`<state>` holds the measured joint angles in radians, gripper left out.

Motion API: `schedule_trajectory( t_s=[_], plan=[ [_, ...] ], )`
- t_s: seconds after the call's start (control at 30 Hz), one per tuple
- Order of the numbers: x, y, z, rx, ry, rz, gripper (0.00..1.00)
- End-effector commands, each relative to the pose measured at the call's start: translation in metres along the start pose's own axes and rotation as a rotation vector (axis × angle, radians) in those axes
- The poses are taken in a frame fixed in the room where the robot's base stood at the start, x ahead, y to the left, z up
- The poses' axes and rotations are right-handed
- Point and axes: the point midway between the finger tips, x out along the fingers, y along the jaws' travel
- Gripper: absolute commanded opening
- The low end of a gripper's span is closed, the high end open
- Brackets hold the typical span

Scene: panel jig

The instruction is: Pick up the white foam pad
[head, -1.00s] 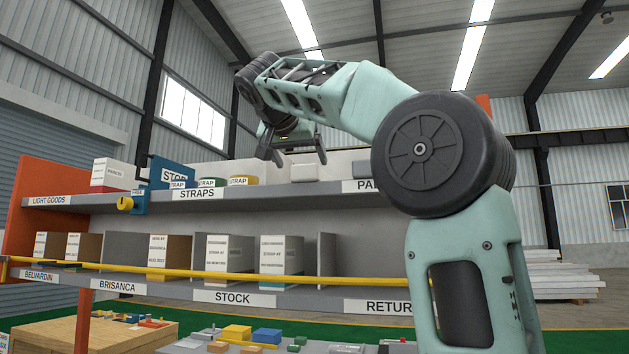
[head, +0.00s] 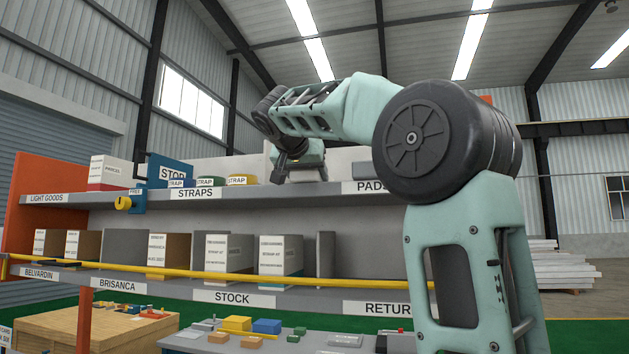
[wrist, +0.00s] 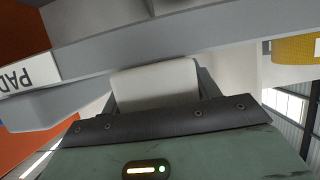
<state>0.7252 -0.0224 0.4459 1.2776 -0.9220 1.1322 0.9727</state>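The white foam pad (wrist: 155,82) shows in the wrist view between the two grey fingers of my gripper (wrist: 158,90). The fingers stand apart, one at each side of the pad. The gaps beside it look small, and I cannot tell whether either finger touches it. In the head view my gripper (head: 298,172) is at the upper shelf, left of the PADS label (head: 371,186). My gripper hides most or all of the pad there.
The grey upper shelf (head: 250,193) holds strap rolls (head: 242,180), a blue bin (head: 171,172) and a white-and-red box (head: 110,172) to the left. The lower shelf holds cartons (head: 230,252) behind a yellow rail (head: 220,276). A grey back panel stands close behind my gripper.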

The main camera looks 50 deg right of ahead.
Motion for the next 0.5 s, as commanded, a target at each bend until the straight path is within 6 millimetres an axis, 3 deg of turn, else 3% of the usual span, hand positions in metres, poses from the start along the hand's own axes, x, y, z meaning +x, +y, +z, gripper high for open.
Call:
schedule_trajectory(
  t_s=[0.03,0.07,0.1,0.5],
  plan=[
    [-0.0001,-0.0001,0.0000,0.000,0.000,0.000,0.47],
    [-0.0001,-0.0001,0.0000,0.000,0.000,0.000,0.38],
    [-0.0002,-0.0001,0.0000,0.000,0.000,0.000,0.37],
    [-0.0023,-0.0005,-0.0048,0.001,0.001,-0.001,0.37]
  ],
)
